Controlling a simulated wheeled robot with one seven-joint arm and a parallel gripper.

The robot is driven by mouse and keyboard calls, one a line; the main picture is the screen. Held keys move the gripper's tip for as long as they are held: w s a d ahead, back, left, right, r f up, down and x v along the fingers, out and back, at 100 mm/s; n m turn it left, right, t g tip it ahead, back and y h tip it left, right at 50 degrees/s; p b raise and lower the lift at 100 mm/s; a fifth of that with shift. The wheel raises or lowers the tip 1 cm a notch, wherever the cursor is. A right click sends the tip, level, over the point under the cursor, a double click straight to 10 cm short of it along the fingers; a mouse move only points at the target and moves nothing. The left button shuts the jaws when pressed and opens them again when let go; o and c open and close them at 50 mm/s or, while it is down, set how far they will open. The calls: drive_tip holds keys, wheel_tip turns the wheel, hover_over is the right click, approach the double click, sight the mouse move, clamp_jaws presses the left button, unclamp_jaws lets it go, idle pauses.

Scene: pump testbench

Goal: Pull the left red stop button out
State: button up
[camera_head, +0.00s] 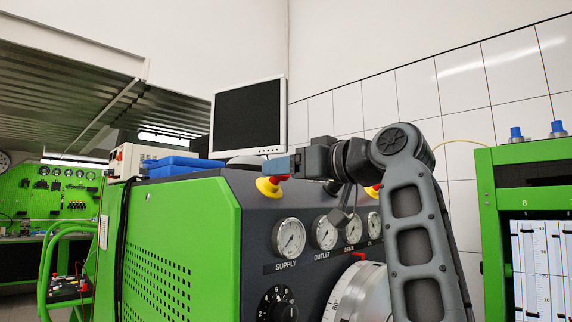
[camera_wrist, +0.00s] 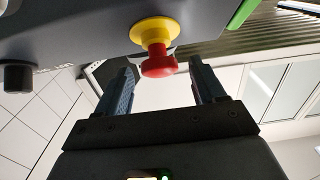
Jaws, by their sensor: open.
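The left red stop button (camera_head: 272,180) has a yellow base (camera_head: 267,188) and sits at the upper left of the dark panel on the green test bench. The wrist view shows its red cap (camera_wrist: 158,62) and yellow base (camera_wrist: 152,30) from close by. My gripper (camera_head: 279,166) is at the button in the head view and covers part of it. In the wrist view my gripper (camera_wrist: 160,80) is open, with one finger on each side of the red cap and visible gaps to both.
Round gauges (camera_head: 289,238) and a black knob (camera_head: 278,305) are on the panel below. A monitor (camera_head: 248,117) and a blue case (camera_head: 182,165) stand on top of the bench. A green cabinet (camera_head: 487,220) stands at the right.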

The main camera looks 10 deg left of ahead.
drive_tip(key=shift+w+a, duration=0.4)
